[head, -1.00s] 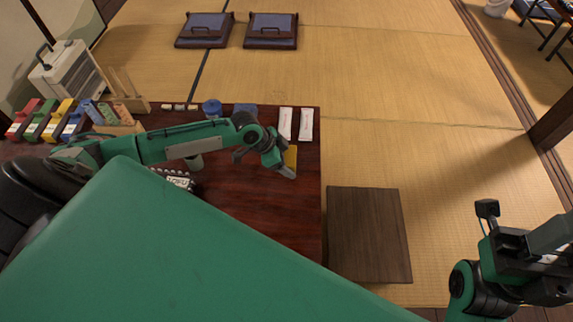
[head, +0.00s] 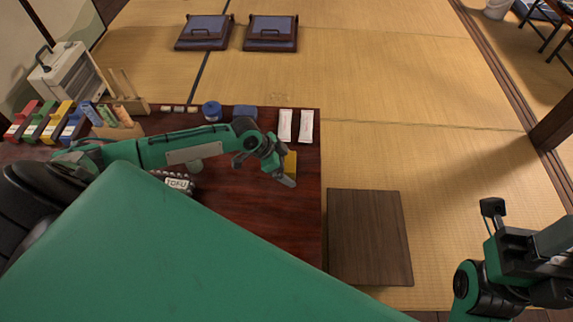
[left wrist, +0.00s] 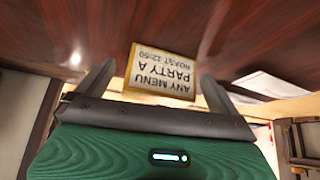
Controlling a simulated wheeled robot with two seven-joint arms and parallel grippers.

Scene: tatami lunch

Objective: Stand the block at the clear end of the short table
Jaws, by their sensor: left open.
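A yellow-edged block (head: 291,163) stands on the dark red table (head: 262,215), near its right edge. In the left wrist view the block (left wrist: 161,72) shows a pale face with dark print, upside down, reading "ANY MENU PARTY A". My left gripper (head: 288,179) is open beside the block in the head view. In the left wrist view its two fingers lie left and right of the block, apart from it. My right gripper (head: 491,208) is at the far right, away from the tables; its jaw opening is unclear.
A low brown wooden table (head: 368,235) stands bare to the right. Coloured boxes (head: 50,121) stand at left. The tatami (head: 440,150) has free room.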

